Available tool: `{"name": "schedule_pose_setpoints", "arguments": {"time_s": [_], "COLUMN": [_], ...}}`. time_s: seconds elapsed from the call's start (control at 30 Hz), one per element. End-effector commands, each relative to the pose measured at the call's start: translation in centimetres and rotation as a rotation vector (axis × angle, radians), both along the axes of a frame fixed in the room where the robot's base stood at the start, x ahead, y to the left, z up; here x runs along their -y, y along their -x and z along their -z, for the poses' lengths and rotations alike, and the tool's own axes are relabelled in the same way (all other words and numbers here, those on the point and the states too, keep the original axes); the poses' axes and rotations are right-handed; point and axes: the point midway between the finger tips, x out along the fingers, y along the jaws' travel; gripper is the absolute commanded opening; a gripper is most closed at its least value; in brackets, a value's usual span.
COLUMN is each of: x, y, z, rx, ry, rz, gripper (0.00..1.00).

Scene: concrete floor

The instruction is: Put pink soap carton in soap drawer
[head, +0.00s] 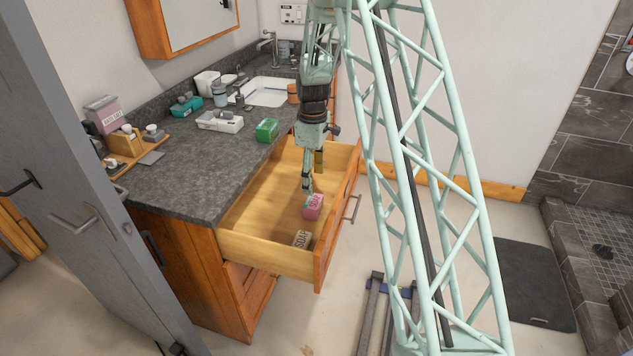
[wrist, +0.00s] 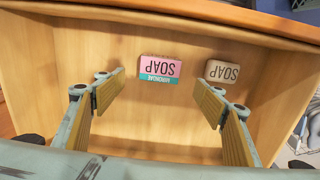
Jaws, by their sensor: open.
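The pink soap carton (head: 313,207), with a teal band and "SOAP" lettering, lies inside the open wooden soap drawer (head: 264,241). In the wrist view the carton (wrist: 160,65) rests on the drawer's bare floor (wrist: 75,55), near the far wall. My gripper (head: 307,187) points down into the drawer, just above the carton. In the wrist view my gripper (wrist: 160,95) is open and empty, its fingers spread wide. The carton shows beyond the fingertips, apart from them.
A green carton (head: 267,130) stands on the dark counter (head: 190,185) above the drawer. A white tray (head: 220,122) and sink (head: 268,92) are farther back.

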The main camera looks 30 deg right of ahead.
Motion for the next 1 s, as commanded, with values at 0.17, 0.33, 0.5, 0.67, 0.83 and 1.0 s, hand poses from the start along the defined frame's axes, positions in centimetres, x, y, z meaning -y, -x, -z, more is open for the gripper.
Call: {"name": "schedule_pose_setpoints", "arguments": {"time_s": [0.17, 0.33, 0.5, 0.67, 0.83, 1.0], "x": [-0.3, -1.0, -2.3, -3.6, -5.1, -6.5], "y": [0.1, 0.6, 1.6, 2.8, 4.4, 6.1], "z": [-0.8, -2.9, -6.2, -9.5, -12.9, -16.1], "rx": [0.004, 0.013, 0.027, 0.041, 0.058, 0.073], "ry": [0.002, 0.004, 0.007, 0.009, 0.011, 0.012], "rz": [0.006, 0.024, 0.053, 0.086, 0.121, 0.156], "gripper": [0.64, 0.64, 0.64, 0.64, 0.64, 0.64]}}
